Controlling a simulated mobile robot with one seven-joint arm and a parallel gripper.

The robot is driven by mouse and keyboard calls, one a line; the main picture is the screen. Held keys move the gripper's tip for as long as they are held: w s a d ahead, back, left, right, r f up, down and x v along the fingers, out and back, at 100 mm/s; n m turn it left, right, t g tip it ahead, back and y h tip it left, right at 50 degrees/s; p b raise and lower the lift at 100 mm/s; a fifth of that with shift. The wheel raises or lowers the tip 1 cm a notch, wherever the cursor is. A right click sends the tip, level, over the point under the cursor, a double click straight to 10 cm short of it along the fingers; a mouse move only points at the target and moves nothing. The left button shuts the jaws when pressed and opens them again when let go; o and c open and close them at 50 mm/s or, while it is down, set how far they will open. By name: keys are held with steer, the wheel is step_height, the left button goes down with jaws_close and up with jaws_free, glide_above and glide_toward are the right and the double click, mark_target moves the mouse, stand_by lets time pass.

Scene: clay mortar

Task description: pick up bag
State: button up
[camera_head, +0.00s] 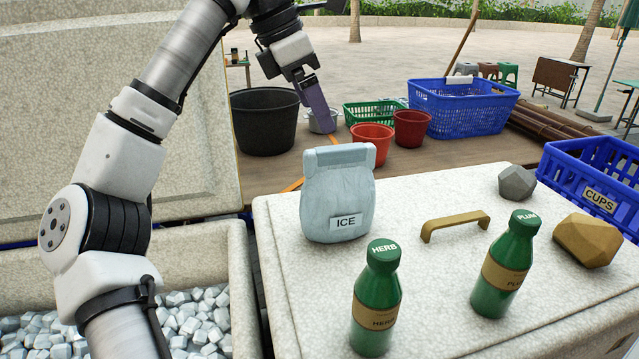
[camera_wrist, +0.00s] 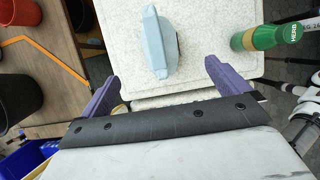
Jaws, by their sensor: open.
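The bag (camera_head: 339,193) is pale blue-grey with an "ICE" label and a flat folded top. It stands upright on the white speckled lid. In the wrist view the bag (camera_wrist: 155,45) shows from above, beyond and between the fingertips. My gripper (camera_head: 318,108) is above and behind the bag in the head view, pointing down, with a purple finger visible. In the wrist view my gripper (camera_wrist: 162,75) has its two purple fingers spread apart with nothing between them. The bag is apart from both fingers.
A green HERB bottle (camera_head: 376,300) and a green PLUM bottle (camera_head: 503,265) stand on the lid (camera_head: 440,215). A brass handle (camera_head: 455,226), a grey stone (camera_head: 516,183) and a brown stone (camera_head: 587,240) are also there. A blue CUPS crate (camera_head: 600,163) is at right. Ice cubes fill the bin at left.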

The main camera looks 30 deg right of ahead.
mark_target(343, 166)
steer(key=x, duration=0.8)
steer(key=shift+w, duration=0.15)
steer(key=shift+d+p+x, duration=0.1)
steer(key=shift+p+x, duration=0.35)
steer(key=shift+x, duration=0.95)
steer(key=shift+d+p+x, duration=0.15)
steer(key=shift+p+x, duration=0.25)
steer(key=shift+x, duration=1.05)
steer(key=shift+w+r, duration=0.1)
steer(key=shift+r, duration=0.05)
steer(key=c, duration=1.8)
steer(key=shift+c, duration=0.4)
steer(key=shift+r, duration=0.15)
